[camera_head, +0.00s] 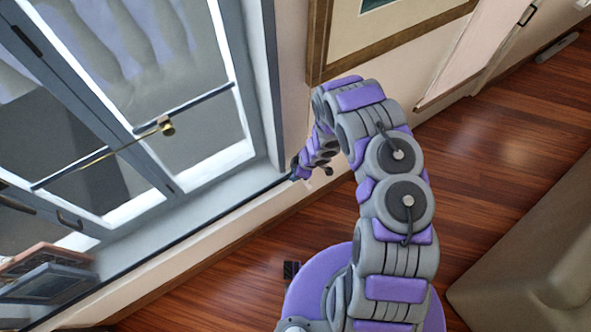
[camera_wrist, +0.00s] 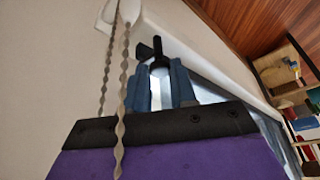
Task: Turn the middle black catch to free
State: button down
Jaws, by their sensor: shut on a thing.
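A small black catch (camera_wrist: 160,48) shows in the wrist view just beyond my gripper, in line with the gap between its fingers. My gripper (camera_wrist: 165,82) has two blue fingers, and they are shut on the black catch. In the head view my gripper (camera_head: 295,176) is low at the right end of the window sill, beside the wall corner. The catch cannot be made out there, and its exact turn is hard to tell.
Two twisted cords (camera_wrist: 124,70) hang close to my gripper's left side. The window (camera_head: 165,95) has a brass knob (camera_head: 166,126) on a dark bar. Framed pictures (camera_head: 45,272) lie at lower left.

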jog(key=m+t, duration=0.1)
jog(key=m, duration=0.1)
jog(key=m+b, duration=0.1)
jog(key=m, duration=0.1)
jog(key=shift+s+a+t, duration=0.1)
jog(key=shift+a+t, duration=0.05)
jog(key=shift+t, duration=0.25)
jog(key=m+h+b, duration=0.1)
jog(key=m, duration=0.2)
jog(key=shift+t, duration=0.4)
jog(key=m, duration=0.2)
jog(key=m+t+h, duration=0.1)
jog(key=shift+s+a+r+m+b, duration=0.1)
jog(key=shift+a+m+b, duration=0.1)
jog(key=shift+m+b, duration=0.2)
jog(key=shift+a+m+h, duration=0.1)
jog(key=shift+m+h, duration=0.6)
jog(key=shift+m, duration=1.1)
jog(key=shift+t, duration=0.3)
jog(key=c, duration=0.9)
grip_release()
jog(key=shift+s+d, duration=0.1)
jog(key=shift+d, duration=0.1)
jog(key=shift+s, duration=0.15)
